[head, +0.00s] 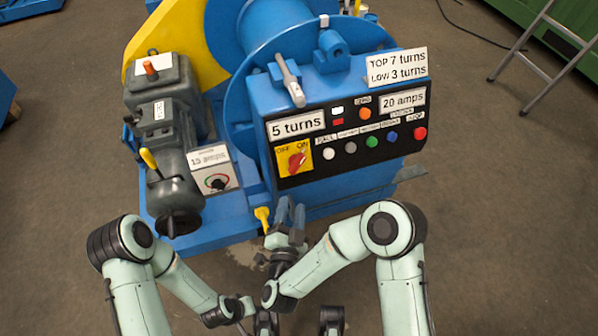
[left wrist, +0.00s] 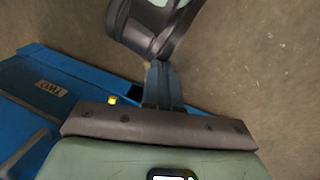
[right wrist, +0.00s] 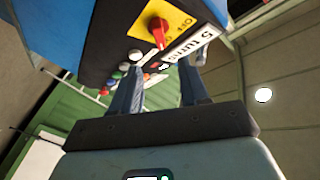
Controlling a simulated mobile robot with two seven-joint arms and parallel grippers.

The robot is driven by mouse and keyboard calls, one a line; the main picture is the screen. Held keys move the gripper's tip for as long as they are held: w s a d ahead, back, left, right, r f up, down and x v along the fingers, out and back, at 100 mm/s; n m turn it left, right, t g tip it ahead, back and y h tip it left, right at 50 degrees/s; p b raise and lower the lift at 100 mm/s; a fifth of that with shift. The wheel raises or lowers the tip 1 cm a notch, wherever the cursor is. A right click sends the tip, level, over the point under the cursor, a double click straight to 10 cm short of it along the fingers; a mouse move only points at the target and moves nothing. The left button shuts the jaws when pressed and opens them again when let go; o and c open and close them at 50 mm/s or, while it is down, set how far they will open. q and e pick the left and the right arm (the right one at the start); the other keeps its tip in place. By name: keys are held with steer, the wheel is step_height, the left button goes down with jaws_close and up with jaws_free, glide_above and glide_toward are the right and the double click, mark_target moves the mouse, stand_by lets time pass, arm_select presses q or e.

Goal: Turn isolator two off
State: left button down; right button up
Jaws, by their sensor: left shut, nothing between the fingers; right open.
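A red rotary switch (head: 296,160) sits on a yellow plate marked OFF and ON, low on the left of the panel face. The red switch also shows in the right wrist view (right wrist: 158,32). A small yellow handle (head: 262,214) stands at the front of the blue base. In the left wrist view a label that seems to read TWO (left wrist: 51,89) is on blue metal, with a small yellow part (left wrist: 112,100) nearby. My right gripper (head: 290,208) is open and empty beside the yellow handle, below the panel. My left gripper (left wrist: 161,72) is shut and empty.
The blue control box (head: 335,90) has several buttons and a grey lever (head: 288,80). A motor and gearbox (head: 165,120) with a yellow lever (head: 149,160) stand left. A dark arm part (left wrist: 150,30) is just beyond my left fingers. The right floor is clear up to a ladder (head: 545,70).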

mark_target(297, 168)
arm_select(q)
steer(key=shift+w+a+f+t+b, duration=0.15)
steer(key=shift+w+a+f+b, duration=0.15)
steer(key=shift+w, duration=0.2)
steer(key=shift+w+a+f+t+b, duration=0.15)
steer(key=shift+w+a+f+b, duration=0.05)
steer(key=shift+w+f+b, duration=0.2)
arm_select(e)
steer(key=w, duration=0.4)
steer(key=w+d, duration=0.1)
steer(key=w, duration=0.7)
steer(key=shift+w+d, duration=0.2)
jaws_close()
